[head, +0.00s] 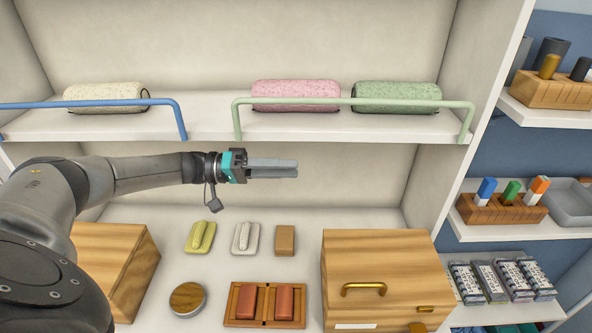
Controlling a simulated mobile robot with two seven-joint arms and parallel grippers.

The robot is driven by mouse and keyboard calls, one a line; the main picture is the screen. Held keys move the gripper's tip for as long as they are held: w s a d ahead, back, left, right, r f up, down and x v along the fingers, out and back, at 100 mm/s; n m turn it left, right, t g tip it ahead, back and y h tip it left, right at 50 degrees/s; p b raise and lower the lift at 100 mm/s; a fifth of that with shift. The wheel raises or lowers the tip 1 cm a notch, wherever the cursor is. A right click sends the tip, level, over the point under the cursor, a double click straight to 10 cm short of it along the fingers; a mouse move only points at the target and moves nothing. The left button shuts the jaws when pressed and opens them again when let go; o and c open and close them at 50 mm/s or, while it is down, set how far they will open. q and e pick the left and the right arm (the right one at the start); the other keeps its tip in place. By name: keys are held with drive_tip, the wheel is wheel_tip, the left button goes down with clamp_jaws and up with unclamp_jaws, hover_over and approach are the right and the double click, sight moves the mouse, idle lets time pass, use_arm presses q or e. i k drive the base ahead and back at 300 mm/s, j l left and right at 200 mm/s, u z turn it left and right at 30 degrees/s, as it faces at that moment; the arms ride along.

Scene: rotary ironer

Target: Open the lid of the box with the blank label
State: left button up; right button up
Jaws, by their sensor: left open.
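A wooden box (375,256) with a brass handle (364,290) stands on the lower shelf right of centre. A plain white label (356,326) shows low on its front, cut by the picture's bottom edge. I see no writing on it. The lid looks closed. My left gripper (290,168) is above the shelf, left of this box and apart from it, pointing right. It is open and empty, seen side-on. A second wooden box (125,262) stands at the left, partly hidden by my left arm; its label is not visible. My right gripper is not in view.
Between the boxes lie a wooden tray (265,322) with two red blocks, a round wooden-topped tin (187,299), and small yellow, white and tan items. Above is a shelf (205,122) with rolled towels and blue and green rails. A divider wall (490,90) stands right.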

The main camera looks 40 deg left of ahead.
sight(380, 269)
drive_tip(key=k+l, duration=0.8)
drive_tip(key=l, duration=0.1)
